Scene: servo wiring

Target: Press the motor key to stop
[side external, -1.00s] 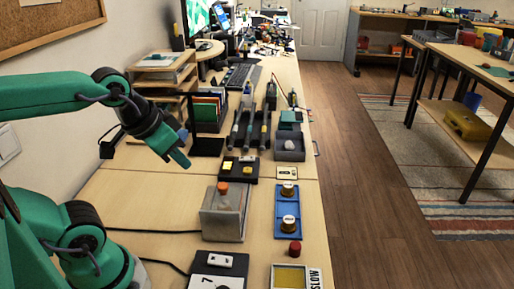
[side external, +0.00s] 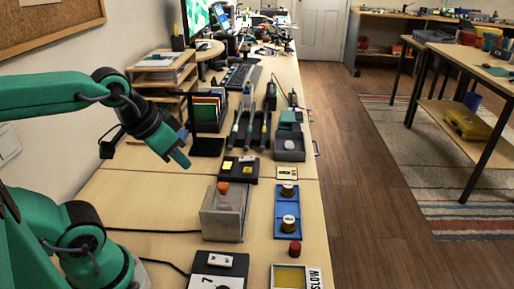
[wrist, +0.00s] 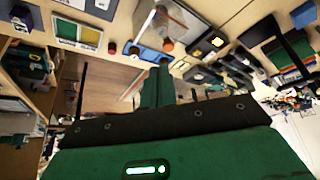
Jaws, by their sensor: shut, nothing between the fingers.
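My gripper (side external: 183,161) is shut and empty, up in the air at the left of the bench in the side view. Its fingers also show shut in the wrist view (wrist: 156,82). A black switch block (side external: 239,170) with a yellow key (side external: 227,166) and a white key (side external: 247,159) sits on the bench, to the right of my gripper and apart from it. In the wrist view its yellow key (wrist: 217,41) looks bright. A dark plate marked 7 with a white rocker (side external: 220,260) lies at the front. I cannot tell which key is the motor key.
A clear box (side external: 224,213) with an orange knob stands between the switch block and the front plate. A blue tray (side external: 287,229) with round pieces lies to its right, near a red knob (side external: 295,248). A black stand (side external: 206,146) rises behind my gripper.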

